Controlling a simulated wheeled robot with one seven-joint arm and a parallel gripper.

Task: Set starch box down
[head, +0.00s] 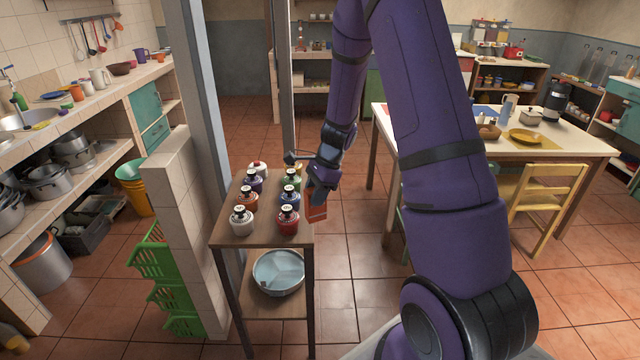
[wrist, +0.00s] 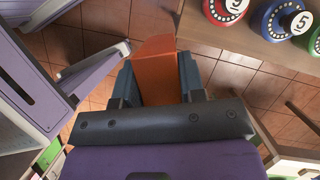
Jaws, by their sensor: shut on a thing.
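The starch box is an orange-red box (head: 316,207), held in my gripper (head: 322,192). In the wrist view the orange box (wrist: 158,70) sits between the two dark fingers of my gripper (wrist: 159,85), which are shut on it. The box hangs beside the right edge of a narrow wooden table (head: 265,240), over the floor side, apart from the tabletop as far as I can see. My arm hides part of the box in the head view.
Several round numbered jars, among them a red one (head: 288,219) and a white one (head: 242,220), crowd the narrow table's top. A pale basin (head: 279,272) sits on its lower shelf. A larger table (head: 560,142) with dishes stands right, and a tiled counter (head: 110,85) left.

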